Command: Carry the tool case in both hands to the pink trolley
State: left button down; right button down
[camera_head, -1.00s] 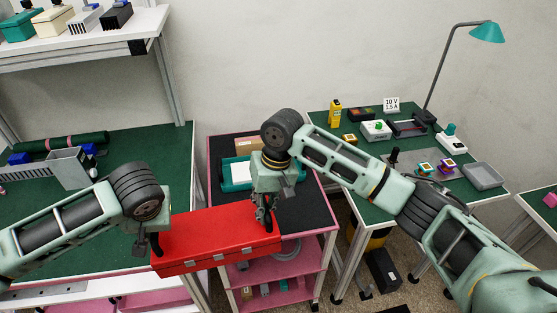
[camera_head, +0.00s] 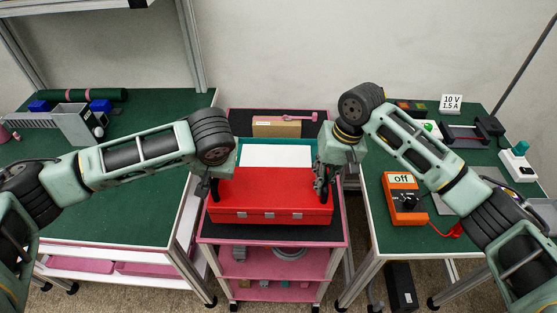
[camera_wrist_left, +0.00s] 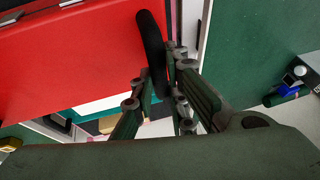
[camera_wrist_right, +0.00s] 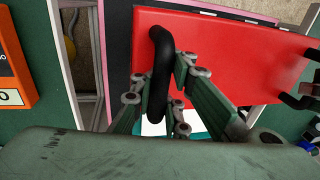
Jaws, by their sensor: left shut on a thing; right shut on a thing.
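The red tool case (camera_head: 270,200) is level in front of me, held between both arms, with silver latches on its near side. In the head view it overlaps the top of the pink trolley (camera_head: 338,228); I cannot tell whether it touches. My left gripper (camera_head: 212,188) is shut on the black handle (camera_wrist_left: 152,50) at the case's left end. My right gripper (camera_head: 322,185) is shut on the black handle (camera_wrist_right: 160,70) at its right end. The red lid also shows in the left wrist view (camera_wrist_left: 70,60) and the right wrist view (camera_wrist_right: 220,60).
A teal tray (camera_head: 305,150) with a white surface and a cardboard box (camera_head: 276,128) with a pink wrench (camera_head: 300,117) are on the trolley behind the case. Green-topped benches flank it, left (camera_head: 130,210) and right (camera_head: 410,240). An orange meter (camera_head: 403,198) stands on the right bench.

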pick_arm(q)
jog(key=shift+w+a+f+b, duration=0.15)
jog(key=shift+f+b, duration=0.15)
jog(key=shift+f, duration=0.25)
pick_arm(e)
jog(key=shift+w+d+f, duration=0.15)
jog(key=shift+d+f, duration=0.2)
jog(key=shift+f, duration=0.25)
pick_arm(q)
jog(key=shift+w+f, duration=0.25)
pick_arm(e)
jog(key=shift+w+d+f, duration=0.15)
jog(key=shift+w+f, duration=0.05)
jog(key=shift+f, duration=0.05)
pick_arm(q)
jog(key=shift+s+r, duration=0.1)
jog(key=shift+s, duration=0.05)
pick_arm(e)
jog(key=shift+s+r, duration=0.1)
pick_arm(q)
jog(key=shift+f+b, duration=0.2)
jog(key=shift+b, duration=0.15)
pick_arm(e)
jog(key=shift+f, duration=0.2)
